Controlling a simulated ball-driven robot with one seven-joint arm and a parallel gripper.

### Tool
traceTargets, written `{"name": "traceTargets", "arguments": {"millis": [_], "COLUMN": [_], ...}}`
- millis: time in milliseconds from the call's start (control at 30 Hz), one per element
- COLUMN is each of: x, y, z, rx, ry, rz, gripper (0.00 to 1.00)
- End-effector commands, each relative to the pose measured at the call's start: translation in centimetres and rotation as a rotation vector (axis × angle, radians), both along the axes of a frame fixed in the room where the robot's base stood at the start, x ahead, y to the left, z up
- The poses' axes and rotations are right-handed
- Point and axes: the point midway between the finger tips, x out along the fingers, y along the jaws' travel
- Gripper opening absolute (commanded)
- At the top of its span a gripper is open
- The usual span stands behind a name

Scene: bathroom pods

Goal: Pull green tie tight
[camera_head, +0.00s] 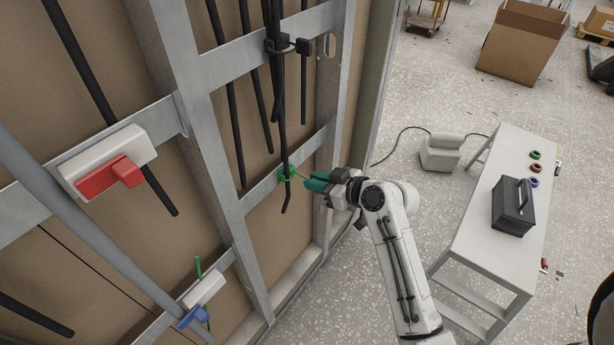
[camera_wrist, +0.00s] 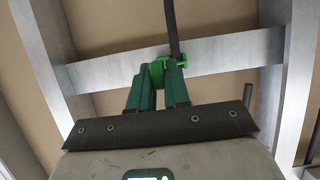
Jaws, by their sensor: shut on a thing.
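The green tie (camera_head: 286,173) is looped around a black cable (camera_head: 282,120) at a metal crossbar of the wall frame. Its tail points right, toward my gripper (camera_head: 312,184). In the wrist view the green tie (camera_wrist: 182,62) sits at the crossbar, just beyond the fingertips. My gripper (camera_wrist: 163,72) has green fingers close together, shut on the tie's tail. The gripped part of the tail is hidden between the fingers. I cannot tell how snug the loop is.
A black clamp (camera_head: 288,46) holds cables higher up. A white block with a red part (camera_head: 108,172) and a white block with a blue part (camera_head: 204,290) are on the frame at left. A white table (camera_head: 500,190) with a black toolbox (camera_head: 513,207) stands right.

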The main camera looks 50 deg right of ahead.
Motion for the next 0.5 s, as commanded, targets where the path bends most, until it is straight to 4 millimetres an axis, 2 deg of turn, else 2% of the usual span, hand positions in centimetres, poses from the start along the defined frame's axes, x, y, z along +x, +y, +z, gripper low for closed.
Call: {"name": "traceTargets", "arguments": {"millis": [100,333,367,500], "x": [-0.86,-0.96,-0.97,-0.93], "y": [0.02,-0.03,-0.04,-0.04], "z": [-0.02,-0.06,-0.05,-0.04], "rx": [-0.001,0.0,-0.001,0.0], "ry": [0.001,0.003,0.004,0.003], "rz": [0.0,0.0,-0.001,-0.001], "gripper": [0.0,0.0,0.18,0.31]}}
